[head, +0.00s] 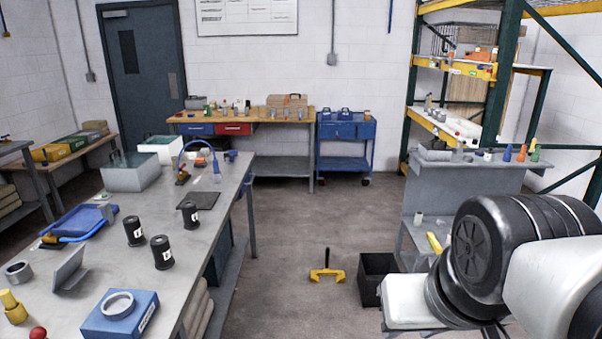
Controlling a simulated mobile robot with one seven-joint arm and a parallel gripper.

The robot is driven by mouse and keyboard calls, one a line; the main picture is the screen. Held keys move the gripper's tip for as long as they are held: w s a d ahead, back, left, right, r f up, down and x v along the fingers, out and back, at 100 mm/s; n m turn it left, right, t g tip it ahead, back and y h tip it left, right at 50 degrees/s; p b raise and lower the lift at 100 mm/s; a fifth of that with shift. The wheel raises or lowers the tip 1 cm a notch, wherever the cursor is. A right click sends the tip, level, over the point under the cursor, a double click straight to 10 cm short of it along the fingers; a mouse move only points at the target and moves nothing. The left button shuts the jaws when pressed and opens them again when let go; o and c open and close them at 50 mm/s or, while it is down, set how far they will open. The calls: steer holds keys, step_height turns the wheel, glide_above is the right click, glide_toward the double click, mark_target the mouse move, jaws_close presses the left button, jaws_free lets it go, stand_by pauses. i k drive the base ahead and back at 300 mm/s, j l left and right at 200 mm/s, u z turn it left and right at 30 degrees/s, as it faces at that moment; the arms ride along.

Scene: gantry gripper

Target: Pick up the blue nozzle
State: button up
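A small blue cone-shaped piece, which looks like the blue nozzle (507,153), stands upright on the grey bench (463,175) at the right. An orange cone (522,153) and a green cone (535,154) stand just right of it. A curved blue hose (200,142) also rises from the left table; I cannot tell its tip clearly. My arm's black and white links fill the lower right corner, nearer to me than the bench. My gripper is out of the picture, so nothing shows of its fingers.
The long left table (225,205) holds black canisters (163,252), a blue box (121,316) and trays. A yellow forked object (327,274) and a black bin (377,278) stand on the floor. A green-framed rack (498,75) rises behind the bench. The central floor is mostly clear.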

mark_target(216, 163)
steer(key=i, duration=1.55)
steer(key=i+u, duration=0.3)
steer(key=i, duration=0.45)
steer(key=i+l+u, duration=0.15)
steer(key=i+u, duration=0.15)
steer(key=i, duration=0.45)
steer(key=i+j+z, duration=0.1)
steer(key=i+z, duration=0.35)
steer(key=i+j+z, duration=0.15)
steer(key=z, duration=9.3)
steer(key=l, duration=0.1)
